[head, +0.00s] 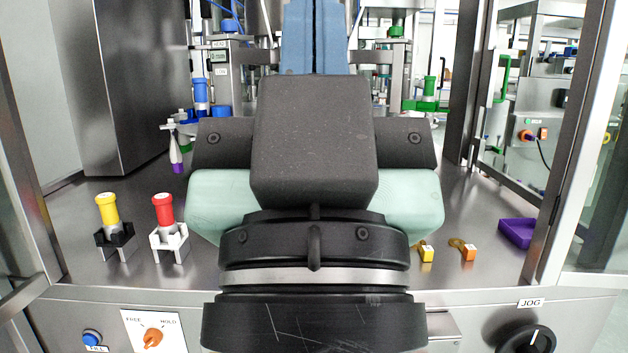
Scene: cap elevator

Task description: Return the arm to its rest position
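My gripper (315,140) fills the middle of the head view, seen from behind as a black housing over a round black wrist. Pale green parts show on both sides of it. A pair of light blue upright pieces (315,37) shows above the housing, and I cannot tell whether they are my fingers or part of the machine. The fingertips cannot be made out, so I cannot tell whether the gripper is open or shut, or whether it holds anything.
A yellow-capped piece (107,208) in a black holder and a red-capped piece (163,208) in a white holder stand left. Two small orange-yellow pieces (427,254) (469,252) and a purple tray (516,232) lie right. Door frames (583,140) flank the metal deck; a control panel runs in front.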

